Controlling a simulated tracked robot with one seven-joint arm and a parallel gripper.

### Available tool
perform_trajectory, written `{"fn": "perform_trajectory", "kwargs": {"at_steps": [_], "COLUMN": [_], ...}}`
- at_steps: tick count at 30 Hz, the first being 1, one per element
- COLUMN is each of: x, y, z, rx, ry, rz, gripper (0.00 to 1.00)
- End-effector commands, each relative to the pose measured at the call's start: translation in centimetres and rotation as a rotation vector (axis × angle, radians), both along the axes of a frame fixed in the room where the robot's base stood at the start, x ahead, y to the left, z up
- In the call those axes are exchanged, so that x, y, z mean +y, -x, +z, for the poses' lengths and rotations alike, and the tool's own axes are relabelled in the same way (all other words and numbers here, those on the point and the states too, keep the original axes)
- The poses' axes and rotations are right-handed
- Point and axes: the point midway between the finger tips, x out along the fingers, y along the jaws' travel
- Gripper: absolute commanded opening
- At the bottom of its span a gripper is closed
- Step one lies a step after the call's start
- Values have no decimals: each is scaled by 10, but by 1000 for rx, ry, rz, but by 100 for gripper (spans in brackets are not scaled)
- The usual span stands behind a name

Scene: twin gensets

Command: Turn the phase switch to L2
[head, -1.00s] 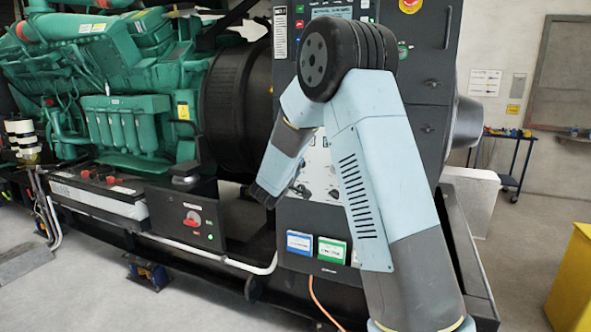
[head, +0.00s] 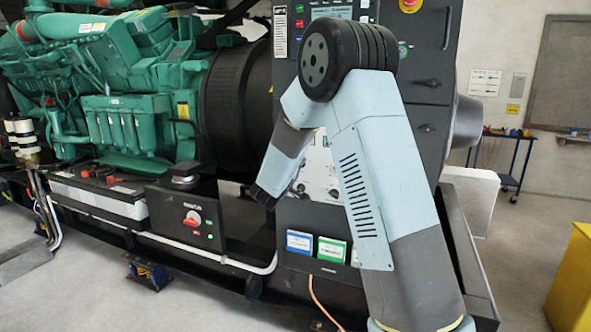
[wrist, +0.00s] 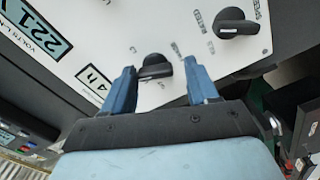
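In the wrist view a black rotary knob (wrist: 154,67) sits on a white panel (wrist: 110,28), between my two blue fingertips. My gripper (wrist: 160,74) is open, with one finger on each side of the knob and a visible gap on both sides. A second black knob (wrist: 236,23) is up and to the right on the same panel. The small labels around the knobs are too blurred to tell which is the phase switch or where it points. In the head view my gripper (head: 264,192) is at the white panel (head: 320,171), partly dark against the cabinet.
Digital displays (wrist: 50,32) sit left of the knob. A red-knobbed switch box (head: 192,218) stands on the frame left of the cabinet. The green engine (head: 115,110) fills the left.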

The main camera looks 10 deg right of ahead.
Motion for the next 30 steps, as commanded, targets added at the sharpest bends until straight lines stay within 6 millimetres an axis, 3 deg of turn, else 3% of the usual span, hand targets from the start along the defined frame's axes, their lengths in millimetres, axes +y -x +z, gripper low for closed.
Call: {"fn": "perform_trajectory", "kwargs": {"at_steps": [3,14,30], "x": [0,5,63], "y": [0,4,81], "z": [1,4,3], "rx": [-2,-7,-6], "ry": [1,1,2], "rz": [0,3,4], "gripper": [70,70,70]}}
